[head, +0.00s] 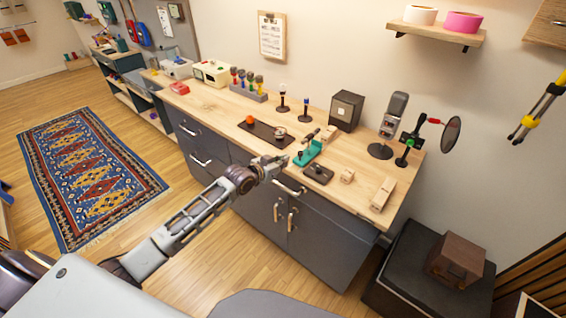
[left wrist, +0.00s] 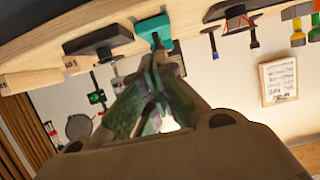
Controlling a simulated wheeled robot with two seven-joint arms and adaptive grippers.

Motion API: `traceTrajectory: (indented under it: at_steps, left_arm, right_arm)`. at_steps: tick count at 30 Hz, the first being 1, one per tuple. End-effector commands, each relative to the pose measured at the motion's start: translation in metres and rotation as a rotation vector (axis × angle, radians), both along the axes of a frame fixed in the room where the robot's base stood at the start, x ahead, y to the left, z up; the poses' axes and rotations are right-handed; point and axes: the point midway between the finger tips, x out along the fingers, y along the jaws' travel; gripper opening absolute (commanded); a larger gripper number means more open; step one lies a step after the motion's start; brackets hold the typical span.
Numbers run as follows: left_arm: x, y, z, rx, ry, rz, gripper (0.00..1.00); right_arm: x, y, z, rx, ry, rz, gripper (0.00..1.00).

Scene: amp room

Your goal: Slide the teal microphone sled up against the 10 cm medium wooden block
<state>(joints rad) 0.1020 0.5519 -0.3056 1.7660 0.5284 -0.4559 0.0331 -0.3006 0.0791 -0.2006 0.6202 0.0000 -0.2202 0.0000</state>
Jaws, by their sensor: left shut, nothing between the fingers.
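The teal microphone sled (head: 308,153) lies on the wooden workbench top, near its front edge; part of it also shows beyond my fingers in the left wrist view (left wrist: 155,30). My left gripper (head: 284,162) is shut and empty, just left of the sled in the head view; I cannot tell whether it touches. Wooden blocks stand on the bench: one just behind the sled (head: 328,133), a small one to its right (head: 347,175), and a longer one near the right end (head: 383,193). Which is the 10 cm medium block I cannot tell for sure. My right gripper is out of view.
A dark pedal (head: 318,173) sits in front of the sled, a dark tray (head: 262,131) to its left. A dark speaker box (head: 346,110) and a grey microphone on a stand (head: 392,115) stand behind. Bare bench top lies between the small and long blocks.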

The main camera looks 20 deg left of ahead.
Motion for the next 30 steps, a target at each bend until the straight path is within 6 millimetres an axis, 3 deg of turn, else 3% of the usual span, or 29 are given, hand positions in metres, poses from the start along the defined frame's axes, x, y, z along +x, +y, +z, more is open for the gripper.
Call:
traceTrajectory:
  at_steps: [11,30]
  left_arm:
    - [0.009,-0.003,-0.005,0.0,-0.001,0.0,0.0]
    - [0.042,-0.016,-0.018,-0.001,-0.002,0.0,0.0]
  right_arm:
    - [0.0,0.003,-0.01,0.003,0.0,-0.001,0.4]
    - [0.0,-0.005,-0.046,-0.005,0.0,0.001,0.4]
